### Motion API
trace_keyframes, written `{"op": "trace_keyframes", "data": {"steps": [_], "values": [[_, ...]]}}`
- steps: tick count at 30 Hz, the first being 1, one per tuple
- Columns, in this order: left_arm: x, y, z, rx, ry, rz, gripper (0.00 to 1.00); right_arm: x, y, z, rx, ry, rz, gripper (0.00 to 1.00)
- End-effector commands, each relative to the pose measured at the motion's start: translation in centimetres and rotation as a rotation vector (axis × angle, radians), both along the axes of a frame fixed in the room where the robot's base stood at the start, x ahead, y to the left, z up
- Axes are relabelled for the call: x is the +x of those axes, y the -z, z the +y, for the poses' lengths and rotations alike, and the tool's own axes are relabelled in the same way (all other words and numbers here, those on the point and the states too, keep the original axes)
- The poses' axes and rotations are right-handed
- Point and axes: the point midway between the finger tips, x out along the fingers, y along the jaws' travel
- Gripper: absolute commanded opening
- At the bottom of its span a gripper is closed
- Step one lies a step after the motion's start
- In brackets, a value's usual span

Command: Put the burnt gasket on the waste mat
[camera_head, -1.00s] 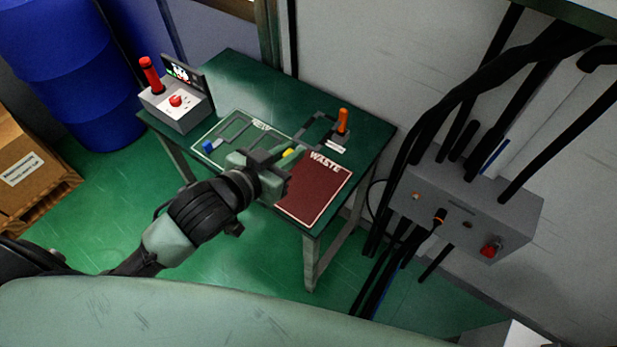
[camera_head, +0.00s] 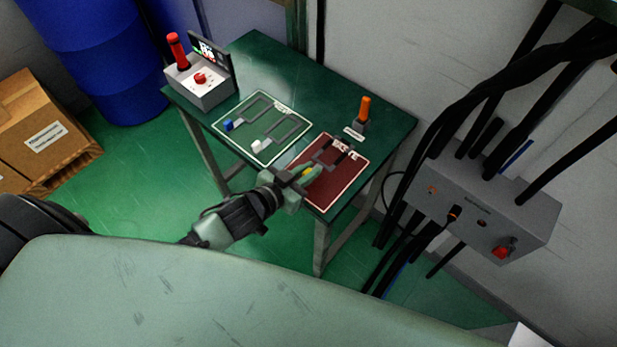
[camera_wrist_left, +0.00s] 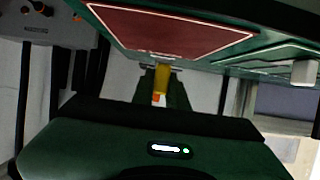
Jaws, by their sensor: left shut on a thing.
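The burnt gasket, a dark square frame with a yellow tab (camera_head: 307,172), is over the waste mat in the head view. My left gripper (camera_head: 306,176) is shut on its yellow tab; the tab also shows between the fingers in the left wrist view (camera_wrist_left: 162,80). The waste mat (camera_head: 330,190) is dark red with a pale border, at the table's near right corner. The gasket frame partly covers its lettering. I cannot tell whether the frame touches the mat. The wrist view shows the mat (camera_wrist_left: 165,28) close by. My right gripper is not in view.
A green outlined mat (camera_head: 222,126) left of the waste mat holds two gaskets, with a blue tab (camera_head: 228,125) and a white tab (camera_head: 262,146). An orange-handled device (camera_head: 364,108) stands behind the waste mat. A grey control box (camera_head: 203,88) stands at the table's far left.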

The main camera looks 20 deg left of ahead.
Motion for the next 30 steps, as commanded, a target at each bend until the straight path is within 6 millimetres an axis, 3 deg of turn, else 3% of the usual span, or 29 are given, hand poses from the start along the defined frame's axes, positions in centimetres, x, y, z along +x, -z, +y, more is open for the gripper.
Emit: {"op": "trace_keyframes", "data": {"steps": [7,19,20,22,30], "values": [[0.0,3.3,0.0,-0.001,0.000,0.001,0.00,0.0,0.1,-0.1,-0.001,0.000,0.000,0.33],[0.0,3.9,0.0,-0.001,0.000,0.000,0.00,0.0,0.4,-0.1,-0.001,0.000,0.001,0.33],[0.0,3.9,0.0,-0.001,0.000,0.001,0.17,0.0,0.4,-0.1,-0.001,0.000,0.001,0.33],[0.0,3.8,0.0,-0.001,0.000,0.001,0.36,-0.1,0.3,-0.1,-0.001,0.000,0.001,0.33],[0.0,3.8,0.0,0.000,0.000,0.001,0.36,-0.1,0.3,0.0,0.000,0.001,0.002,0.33]]}}
